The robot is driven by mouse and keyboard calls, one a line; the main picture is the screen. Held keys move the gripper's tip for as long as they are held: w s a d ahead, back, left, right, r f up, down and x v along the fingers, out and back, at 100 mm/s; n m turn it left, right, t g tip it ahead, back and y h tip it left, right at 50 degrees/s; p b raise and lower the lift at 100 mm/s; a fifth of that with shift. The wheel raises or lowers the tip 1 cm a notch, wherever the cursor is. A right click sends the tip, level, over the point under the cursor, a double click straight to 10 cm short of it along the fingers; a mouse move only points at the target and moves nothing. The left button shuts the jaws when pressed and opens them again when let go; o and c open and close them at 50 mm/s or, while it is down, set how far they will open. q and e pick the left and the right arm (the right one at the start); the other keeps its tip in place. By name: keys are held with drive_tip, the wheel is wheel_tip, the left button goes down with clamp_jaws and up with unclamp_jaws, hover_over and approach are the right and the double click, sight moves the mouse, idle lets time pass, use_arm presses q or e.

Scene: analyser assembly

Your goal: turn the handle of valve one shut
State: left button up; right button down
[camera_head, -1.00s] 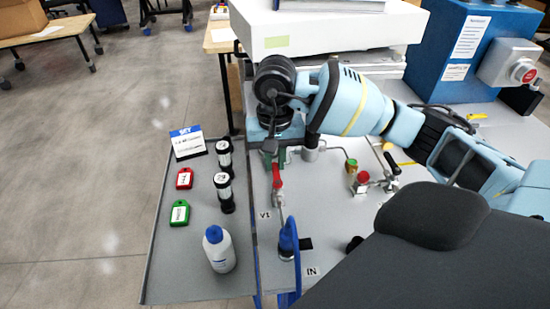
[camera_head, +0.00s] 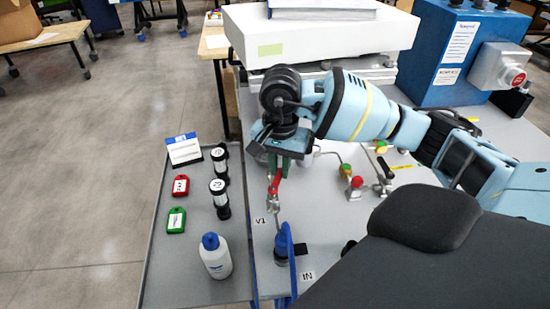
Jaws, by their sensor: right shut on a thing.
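Valve one has a red handle (camera_head: 275,184) on a small metal body beside the "V1" label (camera_head: 259,221), on the grey bench panel. The handle points away from me and leans slightly right. My right gripper (camera_head: 280,161) comes in from the right and is shut on the far end of the handle. Its wrist hides the fingertips and part of the handle. My left gripper is not in view.
A blue hose fitting (camera_head: 283,246) stands in front of the valve. Other valves (camera_head: 355,182) are to the right. A tray (camera_head: 180,285) at left holds a white bottle (camera_head: 215,257), black cylinders (camera_head: 219,200) and tags. A white instrument (camera_head: 310,38) stands behind.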

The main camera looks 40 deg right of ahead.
drive_tip(key=m, duration=0.1)
drive_tip(key=s+m, duration=0.1)
drive_tip(key=m, duration=0.1)
drive_tip(key=shift+s+d+m+p, duration=0.25)
drive_tip(key=shift+d+m+p, duration=0.05)
drive_tip(key=shift+p, duration=0.05)
drive_tip(key=shift+s+m, duration=0.35)
drive_tip(key=shift+m, duration=0.65)
drive_tip(key=s+m+p, duration=0.1)
drive_tip(key=m, duration=0.2)
drive_tip(key=shift+s+r, duration=0.1)
drive_tip(key=shift+s, duration=0.1)
drive_tip(key=shift+s+a+m+p, duration=0.15)
drive_tip(key=shift+s+m+p, duration=0.15)
drive_tip(key=shift+m, duration=0.65)
drive_tip(key=shift+s+a+m+p, duration=0.2)
drive_tip(key=shift+s+m, duration=0.15)
drive_tip(key=shift+m, duration=0.6)
drive_tip(key=c, duration=1.4)
unclamp_jaws()
wheel_tip(320, 180, up, 8)
